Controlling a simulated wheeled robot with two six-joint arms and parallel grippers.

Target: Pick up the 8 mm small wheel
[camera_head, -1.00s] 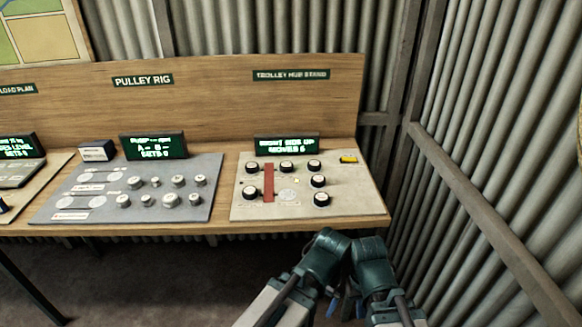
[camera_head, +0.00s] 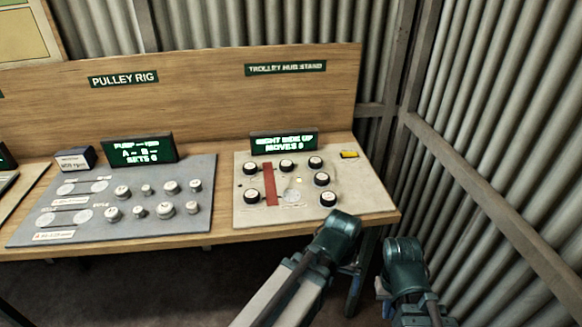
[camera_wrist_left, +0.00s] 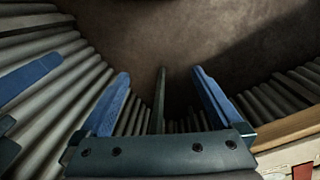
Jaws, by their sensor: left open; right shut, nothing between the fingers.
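Several black wheels with pale tops (camera_head: 321,179) stand on the beige trolley hub stand board (camera_head: 360,205). Several silvery wheels of different sizes (camera_head: 165,208) stand on the grey pulley rig board (camera_head: 206,165). No size marking is readable, so I cannot tell which is the 8 mm small wheel. My left gripper (camera_wrist_left: 160,90) is open and empty over the dark floor, its two blue fingers spread in the left wrist view. In the head view it hangs below the bench's front edge. My right gripper (camera_head: 386,308) is low, right of the left one, mostly hidden behind its own arm.
The wooden bench (camera_head: 220,245) has a backboard. A red strip (camera_head: 270,184) and a yellow item (camera_head: 349,154) are on the hub stand. Lit displays (camera_head: 284,141) stand behind the boards. A corrugated wall (camera_head: 500,130) closes off the right side.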

